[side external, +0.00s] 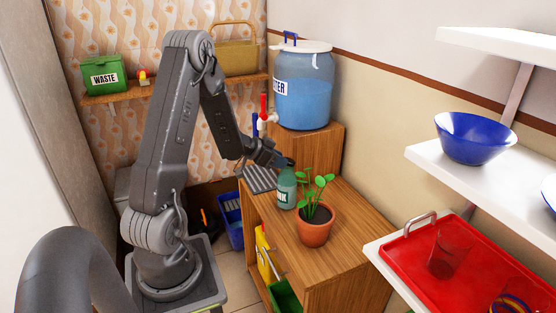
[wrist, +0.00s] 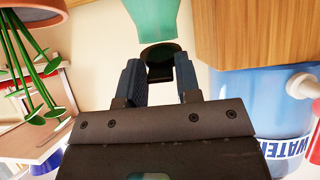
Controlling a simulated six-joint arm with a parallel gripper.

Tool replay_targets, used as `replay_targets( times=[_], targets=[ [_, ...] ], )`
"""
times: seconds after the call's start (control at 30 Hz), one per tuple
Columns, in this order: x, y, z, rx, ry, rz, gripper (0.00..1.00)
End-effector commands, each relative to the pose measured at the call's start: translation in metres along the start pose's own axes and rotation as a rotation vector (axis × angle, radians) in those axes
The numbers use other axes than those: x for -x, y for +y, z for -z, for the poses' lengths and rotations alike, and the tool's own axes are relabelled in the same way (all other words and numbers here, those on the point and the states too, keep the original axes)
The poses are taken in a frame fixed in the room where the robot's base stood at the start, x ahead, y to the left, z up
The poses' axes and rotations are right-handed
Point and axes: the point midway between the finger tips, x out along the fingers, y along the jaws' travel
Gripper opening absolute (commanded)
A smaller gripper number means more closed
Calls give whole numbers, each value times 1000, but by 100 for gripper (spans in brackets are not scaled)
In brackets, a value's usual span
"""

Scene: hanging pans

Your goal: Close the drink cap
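The drink bottle (side external: 287,190) is teal green with a white label and stands upright on the wooden cabinet. In the wrist view, which appears upside down, the bottle (wrist: 157,16) is at the top centre. Its dark cap (wrist: 160,50) shows just beyond my fingertips, seemingly raised off the bottle's mouth. My gripper (wrist: 158,68) is open, with a gap between its two dark fingers, and points at the cap. In the side view my gripper (side external: 285,162) is right at the bottle's top and partly hides the cap. I cannot tell whether a finger touches it.
A potted plant (side external: 316,232) stands close to the bottle, its leaves near it. A blue water tank (side external: 305,95) with a tap stands behind on a raised block, with a grey drip grate (side external: 259,179) beside it. White shelves with a red tray (side external: 405,260) and blue bowl (side external: 474,140) are right.

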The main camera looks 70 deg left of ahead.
Motion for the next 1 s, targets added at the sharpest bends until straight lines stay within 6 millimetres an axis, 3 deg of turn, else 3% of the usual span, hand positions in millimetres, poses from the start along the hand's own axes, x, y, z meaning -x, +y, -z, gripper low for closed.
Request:
replay_targets(
  times=[0.2, 0.47, 1.0],
  targets=[
    [0, 0, 0, 0, 0, 0, 51],
    [2, 0, 0, 0, 1, 1, 51],
    [72, 0, 0, 0, 2, 2, 51]
  ],
)
